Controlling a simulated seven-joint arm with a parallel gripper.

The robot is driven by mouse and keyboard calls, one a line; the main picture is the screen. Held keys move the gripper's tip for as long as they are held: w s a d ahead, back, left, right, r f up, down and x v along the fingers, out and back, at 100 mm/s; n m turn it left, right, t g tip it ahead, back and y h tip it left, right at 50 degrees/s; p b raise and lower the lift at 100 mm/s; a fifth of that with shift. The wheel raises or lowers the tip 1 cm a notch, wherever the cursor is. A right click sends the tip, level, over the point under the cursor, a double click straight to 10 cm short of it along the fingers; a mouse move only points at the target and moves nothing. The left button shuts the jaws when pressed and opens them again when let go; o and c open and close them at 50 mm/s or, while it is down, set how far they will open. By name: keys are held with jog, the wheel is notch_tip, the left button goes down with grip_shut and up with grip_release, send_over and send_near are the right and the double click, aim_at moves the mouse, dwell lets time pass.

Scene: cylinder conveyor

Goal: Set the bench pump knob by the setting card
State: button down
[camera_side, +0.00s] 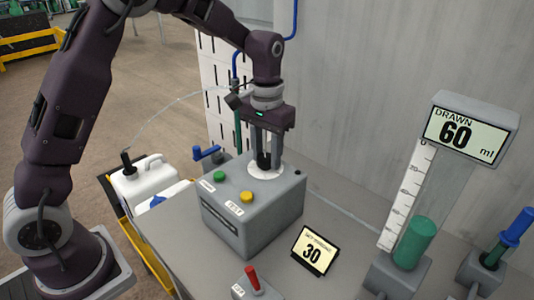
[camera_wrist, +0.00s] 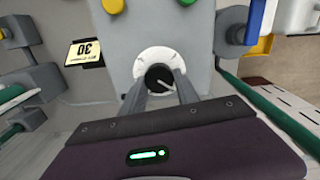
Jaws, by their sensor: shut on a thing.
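The bench pump (camera_side: 254,211) is a grey box with a green button (camera_side: 219,176) and a yellow button (camera_side: 246,197). Its black knob (camera_wrist: 158,77) has a white pointer line and sits in a white dial ring (camera_wrist: 152,58). In the wrist view the pointer slants to the lower right. My gripper (camera_side: 265,165) points down over the dial, its fingers shut on the knob's sides. The setting card (camera_side: 313,252) reads 30 and also shows in the wrist view (camera_wrist: 83,53). The dial's marks are too small to read.
A measuring cylinder (camera_side: 414,242) with green contents stands right of the card beside a white scale (camera_side: 406,196). A red lever (camera_side: 252,278) stands at the front, and a blue-handled valve (camera_side: 508,236) at the far right. White jugs (camera_side: 146,183) stand left of the pump.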

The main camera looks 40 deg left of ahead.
aim_at(266, 157)
jog(key=shift+n, duration=0.4)
jog(key=c, duration=0.9)
grip_release()
notch_tip(266, 157, up, 7)
jog(key=shift+r, duration=0.1)
